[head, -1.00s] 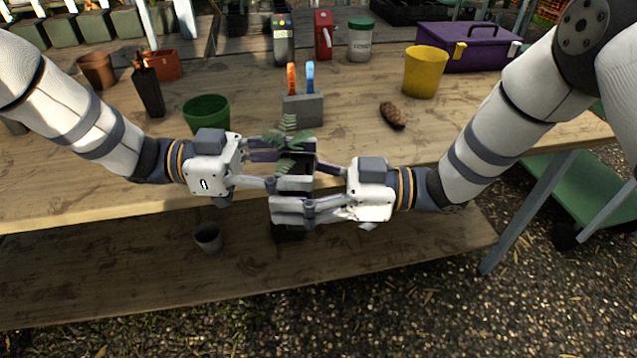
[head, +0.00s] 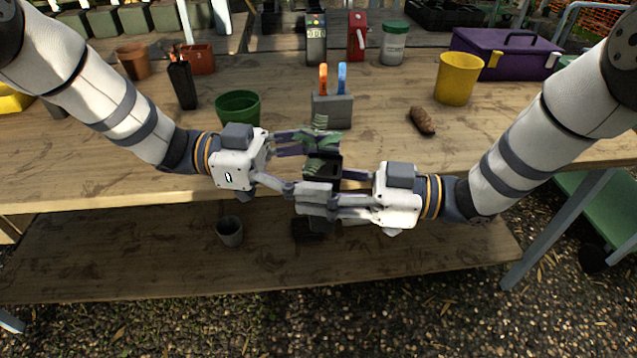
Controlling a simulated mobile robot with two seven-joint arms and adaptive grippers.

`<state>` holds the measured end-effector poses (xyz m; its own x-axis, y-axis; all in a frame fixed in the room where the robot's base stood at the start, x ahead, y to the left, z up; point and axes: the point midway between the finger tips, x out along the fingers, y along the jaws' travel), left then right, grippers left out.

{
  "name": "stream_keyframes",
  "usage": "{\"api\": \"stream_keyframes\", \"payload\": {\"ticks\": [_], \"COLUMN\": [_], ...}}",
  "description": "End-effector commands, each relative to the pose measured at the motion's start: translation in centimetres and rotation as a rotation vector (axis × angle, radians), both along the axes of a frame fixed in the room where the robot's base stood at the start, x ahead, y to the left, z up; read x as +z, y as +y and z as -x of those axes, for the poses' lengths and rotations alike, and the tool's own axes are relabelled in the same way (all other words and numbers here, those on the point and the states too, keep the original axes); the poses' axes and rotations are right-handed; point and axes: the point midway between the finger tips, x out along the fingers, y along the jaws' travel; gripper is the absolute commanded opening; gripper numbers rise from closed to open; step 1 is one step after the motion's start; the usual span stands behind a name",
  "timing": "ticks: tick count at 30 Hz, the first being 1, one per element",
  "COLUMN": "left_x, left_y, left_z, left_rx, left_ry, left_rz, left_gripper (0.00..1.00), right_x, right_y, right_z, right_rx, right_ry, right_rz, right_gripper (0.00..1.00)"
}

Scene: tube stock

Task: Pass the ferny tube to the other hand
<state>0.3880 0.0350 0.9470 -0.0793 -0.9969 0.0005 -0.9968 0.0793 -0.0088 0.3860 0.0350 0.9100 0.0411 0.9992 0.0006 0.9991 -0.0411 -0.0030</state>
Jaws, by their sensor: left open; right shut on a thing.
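The ferny tube (head: 322,166) is a dark, narrow pot with green fern fronds (head: 320,124) at its top. It is in the middle of the head view, in front of the table's near edge. My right gripper (head: 325,192) comes from the right and is shut on the tube. My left gripper (head: 316,164) comes from the left and is open, its fingers around the upper part of the tube, a little higher than the right one. The fingers hide much of the tube and part of the fern. I cannot tell whether the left fingers touch it.
Behind the grippers on the table stand a green pot (head: 238,107), a grey block with orange and blue tags (head: 332,111), a brown lump (head: 423,121) and a yellow pot (head: 457,80). Another dark tube (head: 182,84) stands left. A grey pot (head: 229,232) stands on the lower shelf.

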Motion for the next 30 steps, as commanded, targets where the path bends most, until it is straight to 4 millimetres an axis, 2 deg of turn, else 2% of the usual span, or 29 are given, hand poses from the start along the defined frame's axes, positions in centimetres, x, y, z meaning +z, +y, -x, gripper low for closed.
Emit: {"api": "stream_keyframes", "payload": {"ticks": [9,12,16,19,20,22,25,28,30], "left_x": [0.0,0.0,-0.1,-1.7,-2.7,-6.5,-13.6,-20.0,-23.7], "left_y": [8.1,9.9,11.0,9.8,9.1,7.7,7.6,8.9,10.1], "left_z": [-0.7,-0.9,-1.0,-2.0,-2.6,-3.8,-3.8,-1.0,2.0], "left_rx": [0.003,0.002,0.01,0.119,0.186,0.385,0.665,0.858,0.958], "left_ry": [-0.002,-0.003,0.003,0.049,0.078,0.184,0.372,0.549,0.664], "left_rz": [-0.002,-0.001,0.002,0.018,0.021,-0.008,-0.139,-0.314,-0.446], "left_gripper": [0.64,0.64,0.64,0.64,0.64,0.64,0.64,0.64,0.64], "right_x": [0.0,0.0,0.0,0.0,0.0,0.0,0.0,0.0,0.0], "right_y": [0.0,0.0,0.0,0.0,0.0,0.0,0.0,0.0,0.0], "right_z": [0.0,0.0,0.0,0.0,0.0,0.0,0.0,0.0,0.0], "right_rx": [0.0,0.0,0.0,0.0,0.0,0.0,0.0,0.0,0.0], "right_ry": [-0.001,-0.001,-0.001,-0.001,-0.001,0.0,0.0,0.0,-0.001], "right_rz": [-0.001,-0.001,-0.001,-0.001,-0.001,-0.001,-0.001,-0.001,-0.001], "right_gripper": [0.05,0.05,0.05,0.05,0.05,0.05,0.05,0.05,0.05]}}
